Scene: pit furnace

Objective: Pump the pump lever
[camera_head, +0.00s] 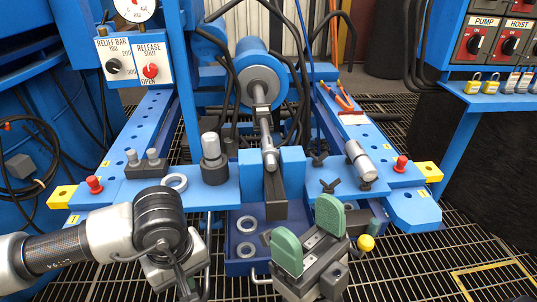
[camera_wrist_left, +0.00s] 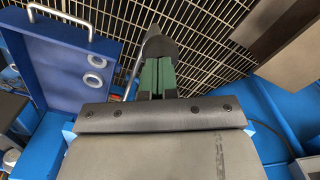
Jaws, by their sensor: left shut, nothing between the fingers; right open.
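No part is labelled as the pump lever, so I cannot tell for sure which it is. A thin bent metal rod (camera_head: 208,238) stands beside my left wrist, left of the blue tray; it shows in the left wrist view (camera_wrist_left: 131,75). A yellow ball knob (camera_head: 365,243) on a dark part sits just right of my right gripper (camera_head: 308,238). That gripper is open and empty, green pads apart, in front of the press. My left gripper (camera_wrist_left: 157,78) is shut and empty, its green pads together; a dark tapered piece (camera_wrist_left: 159,46) shows beyond its tips. Its fingers are hidden in the head view.
A blue tray (camera_head: 233,226) with metal rings lies below the press cylinder (camera_head: 261,87). Blue side beams (camera_head: 388,178) carry red knobs and metal fittings. A control panel (camera_head: 500,38) with padlocks stands at right. Grating covers the floor.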

